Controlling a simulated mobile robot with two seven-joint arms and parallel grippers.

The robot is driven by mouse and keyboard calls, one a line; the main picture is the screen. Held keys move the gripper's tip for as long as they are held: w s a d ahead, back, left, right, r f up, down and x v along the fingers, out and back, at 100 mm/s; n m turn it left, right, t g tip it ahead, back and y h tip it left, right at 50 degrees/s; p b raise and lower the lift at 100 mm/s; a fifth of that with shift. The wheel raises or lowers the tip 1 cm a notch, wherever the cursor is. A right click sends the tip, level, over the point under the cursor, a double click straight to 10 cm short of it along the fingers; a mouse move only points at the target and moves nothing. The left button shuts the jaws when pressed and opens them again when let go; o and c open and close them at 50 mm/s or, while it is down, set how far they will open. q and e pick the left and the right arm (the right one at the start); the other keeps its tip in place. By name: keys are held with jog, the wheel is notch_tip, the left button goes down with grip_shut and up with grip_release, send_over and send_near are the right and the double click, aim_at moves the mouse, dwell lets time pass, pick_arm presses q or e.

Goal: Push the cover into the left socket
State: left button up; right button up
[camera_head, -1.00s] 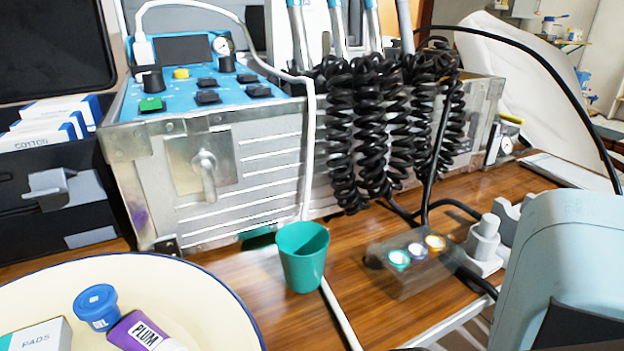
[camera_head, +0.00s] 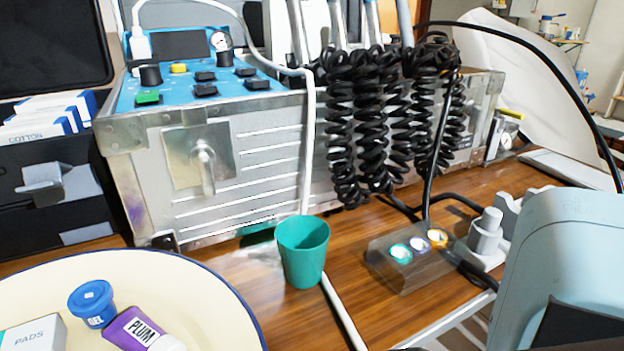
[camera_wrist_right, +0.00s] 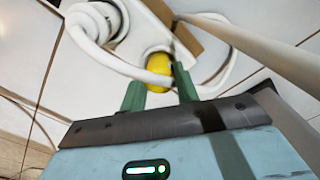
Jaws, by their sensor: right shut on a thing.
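A yellow rounded piece (camera_wrist_right: 159,66), which may be the cover, sits between the green fingertips of my right gripper (camera_wrist_right: 160,90) in the right wrist view. The gripper is shut on it. White tubing curls around and behind the piece, near a white round fitting (camera_wrist_right: 95,22). I cannot make out the left socket for certain. In the head view a grey see-through block (camera_head: 412,277) on the wooden table carries teal, violet and yellow round tops. My light-blue right arm fills the lower right there, with its fingers out of frame. My left gripper is not in view.
A green cup (camera_head: 303,255) stands in front of the metal unit (camera_head: 255,160) with black coiled hoses. A cream tray (camera_head: 200,290) with a blue-capped jar and a plum tube is at lower left. A pale grey fitting (camera_head: 487,240) stands beside the block.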

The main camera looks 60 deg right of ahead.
jog(key=o, duration=1.1)
jog(key=shift+r+p, duration=2.4)
jog(key=shift+r, duration=1.45)
